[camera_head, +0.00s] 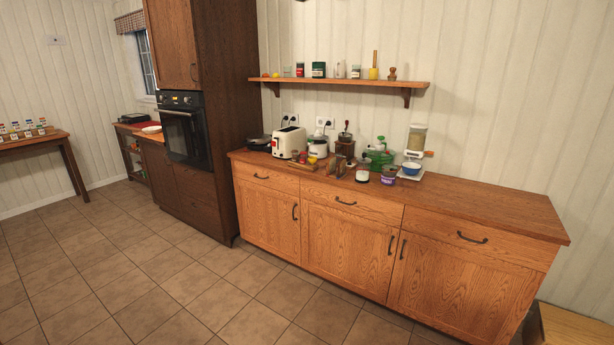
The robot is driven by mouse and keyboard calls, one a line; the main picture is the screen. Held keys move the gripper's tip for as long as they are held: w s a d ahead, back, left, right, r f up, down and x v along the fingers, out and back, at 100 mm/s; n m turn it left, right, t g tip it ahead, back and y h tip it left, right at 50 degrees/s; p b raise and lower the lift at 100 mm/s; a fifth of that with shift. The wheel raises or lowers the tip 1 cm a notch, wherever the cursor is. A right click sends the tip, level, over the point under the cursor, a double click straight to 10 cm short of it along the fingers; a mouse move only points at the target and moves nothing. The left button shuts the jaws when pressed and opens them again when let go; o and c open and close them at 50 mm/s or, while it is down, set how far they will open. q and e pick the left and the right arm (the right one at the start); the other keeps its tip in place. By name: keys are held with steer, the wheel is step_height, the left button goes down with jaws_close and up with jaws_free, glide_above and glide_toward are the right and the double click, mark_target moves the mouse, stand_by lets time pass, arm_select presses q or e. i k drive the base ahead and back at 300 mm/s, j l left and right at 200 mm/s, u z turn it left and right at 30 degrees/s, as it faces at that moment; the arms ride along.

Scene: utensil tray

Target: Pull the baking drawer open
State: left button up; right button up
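A long wooden sideboard has three shut drawers in a row under its top: a left drawer (278,184), a middle drawer (372,208) and a right drawer (505,249). Each has a dark curved handle. No label shows which one is the baking drawer. The dark wood below the built-in oven (184,130) shows no open drawer. Neither of my grippers is in the head view.
The countertop (500,201) holds a white toaster (289,143), jars, a grinder and a white dispenser (415,148). A shelf (340,82) with small items hangs above. Tiled floor (180,290) is clear before the sideboard. A low wooden piece (575,328) stands at bottom right.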

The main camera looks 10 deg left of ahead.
mark_target(198, 184)
steer(key=i+j+u, duration=0.4)
steer(key=i+u, duration=0.4)
steer(key=i, duration=0.25)
steer(key=i+u, duration=0.45)
steer(key=i+l+u, duration=0.4)
steer(key=i, duration=0.2)
steer(key=i+z, duration=0.15)
steer(key=i, duration=0.3)
steer(key=i+j+z, duration=0.15)
steer(key=i, duration=0.3)
steer(key=i+j+z, duration=0.15)
steer(key=i, duration=0.3)
steer(key=i+j+z, duration=0.15)
steer(key=i, duration=0.3)
steer(key=i+j+z, duration=0.1)
steer(key=i+j, duration=0.15)
steer(key=i, duration=0.15)
